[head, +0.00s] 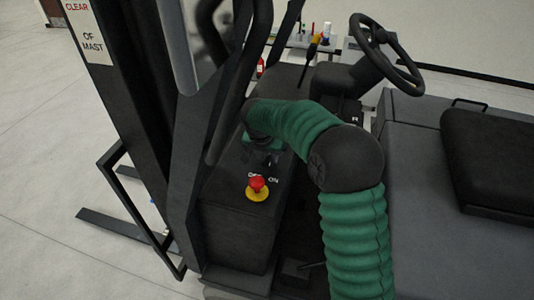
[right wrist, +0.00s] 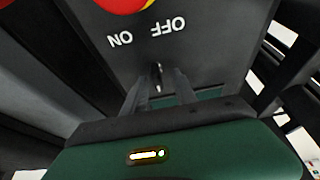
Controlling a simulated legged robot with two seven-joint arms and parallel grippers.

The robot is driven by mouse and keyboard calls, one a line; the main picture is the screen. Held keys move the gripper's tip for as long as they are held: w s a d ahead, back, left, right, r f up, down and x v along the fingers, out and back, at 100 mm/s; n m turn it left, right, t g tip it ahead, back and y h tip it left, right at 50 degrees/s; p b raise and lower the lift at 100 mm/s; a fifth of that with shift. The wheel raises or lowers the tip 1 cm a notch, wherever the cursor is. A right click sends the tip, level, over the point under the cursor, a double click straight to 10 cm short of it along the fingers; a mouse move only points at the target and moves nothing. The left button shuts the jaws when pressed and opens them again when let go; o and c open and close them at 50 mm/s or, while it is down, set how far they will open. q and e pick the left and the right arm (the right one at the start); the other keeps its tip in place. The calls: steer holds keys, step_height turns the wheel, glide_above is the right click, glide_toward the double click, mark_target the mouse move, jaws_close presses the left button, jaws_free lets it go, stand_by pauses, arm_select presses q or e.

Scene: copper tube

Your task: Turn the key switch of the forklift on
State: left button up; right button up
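The forklift's dark control panel (head: 235,205) carries white OFF and ON labels and a red stop button (head: 257,184) on a yellow base. In the right wrist view the small metallic key (right wrist: 157,74) stands in the panel (right wrist: 215,50), just beyond the labels. My right gripper (right wrist: 160,82) is open, with one finger on either side of the key and visible gaps between. In the head view my green-sleeved right arm covers much of the gripper (head: 269,158), which points down at the panel near the labels. My left gripper is not in view.
A steering wheel (head: 386,48) and its column stand behind my right arm. A black seat (head: 490,155) is at the right. Dark mast posts (head: 140,120) rise close on the left. A rack with small items (head: 315,38) is at the back.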

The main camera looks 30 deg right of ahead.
steer(key=shift+s+a+r, duration=0.2)
steer(key=shift+s+r, duration=0.2)
steer(key=shift+s, duration=0.2)
steer(key=shift+c, duration=0.2)
steer(key=shift+s+a+r, duration=0.1)
steer(key=shift+a, duration=0.05)
steer(key=shift+c, duration=1.2)
steer(key=shift+a, duration=0.15)
steer(key=shift+c, duration=1.2)
steer(key=shift+w+a, duration=0.1)
steer(key=shift+w, duration=0.2)
jaws_close()
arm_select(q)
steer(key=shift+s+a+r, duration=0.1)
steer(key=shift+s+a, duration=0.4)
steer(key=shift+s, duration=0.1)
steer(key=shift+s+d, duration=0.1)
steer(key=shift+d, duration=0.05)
arm_select(e)
steer(key=shift+s+d, duration=0.1)
steer(key=shift+d, duration=0.15)
